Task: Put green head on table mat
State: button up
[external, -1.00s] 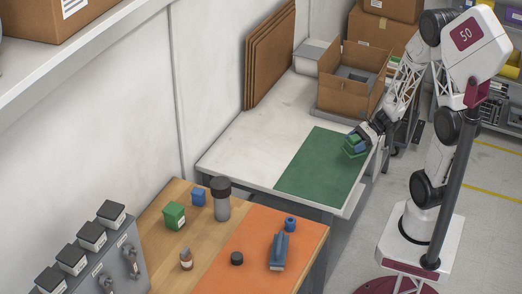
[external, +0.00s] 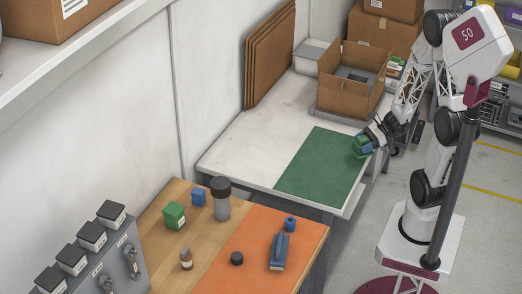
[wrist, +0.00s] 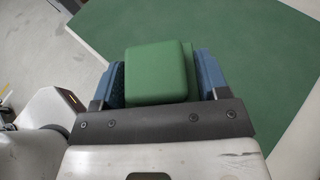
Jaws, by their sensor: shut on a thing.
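The green head (wrist: 158,75) is a rounded green block held between the two blue finger pads of my gripper (wrist: 160,80) in the wrist view. In the external view the green head (external: 361,146) shows at the far right edge of the green table mat (external: 318,172), with my gripper (external: 364,145) shut on it from the right. The mat also shows behind the head in the wrist view (wrist: 250,50). I cannot tell whether the head touches the mat or is held above it.
An open cardboard box (external: 345,95) stands on the white table (external: 245,150) behind the mat. The nearer wooden bench holds a green cube (external: 174,215), a blue cube (external: 198,197), a grey cylinder (external: 221,203) and an orange mat (external: 255,262) with small parts. Most of the green mat is clear.

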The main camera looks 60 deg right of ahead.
jog(key=w+d, duration=0.2)
jog(key=w, duration=0.2)
jog(key=w+d+f, duration=0.1)
jog(key=w+d, duration=0.1)
jog(key=w, duration=0.3)
jog(key=w+d, duration=0.2)
jog(key=w, duration=0.3)
jog(key=shift+w+d+f, duration=0.25)
jog(key=shift+f, duration=1.75)
jog(key=shift+f, duration=0.1)
jog(key=o, duration=1.3)
jog(key=shift+c, duration=0.2)
jog(key=shift+s, duration=0.1)
jog(key=shift+v, duration=6)
jog(key=shift+a, duration=0.1)
